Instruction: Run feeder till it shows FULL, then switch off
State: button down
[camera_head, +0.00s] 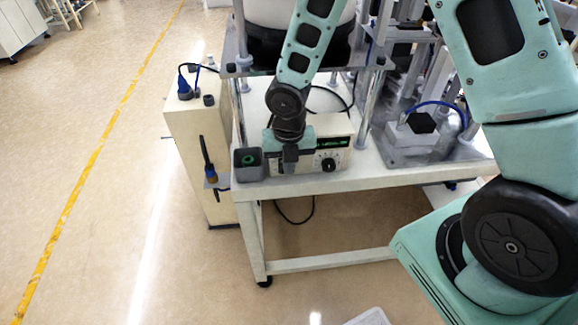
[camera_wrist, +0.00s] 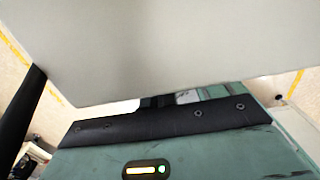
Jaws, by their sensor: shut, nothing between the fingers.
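The feeder's control box (camera_head: 318,124) stands on the white bench with a green lit display (camera_head: 330,142) and a black dial (camera_head: 328,165) on its front. The display's text is too small to read. The feeder's white bowl (camera_head: 270,12) on a dark base is above, cut off by the top edge. My gripper (camera_head: 290,160) is shut and empty, pointing down in front of the box's left part, left of the dial; it hides that part, and touching cannot be told. In the wrist view, a large pale surface (camera_wrist: 180,50) hides most of the scene.
A grey square cup with a green ring inside (camera_head: 248,164) stands close left of my gripper on the bench (camera_head: 350,183). A beige cabinet (camera_head: 190,130) with cables stands further left. Metal posts and a clear-sided unit (camera_head: 425,135) are at the right.

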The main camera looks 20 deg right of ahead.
jog(key=shift+w+d+r+p, duration=0.15)
jog(key=shift+w+r+p, duration=0.25)
jog(key=shift+p, duration=0.5)
jog(key=shift+f, duration=0.2)
jog(key=shift+r, duration=0.1)
jog(key=shift+r+p, duration=0.7)
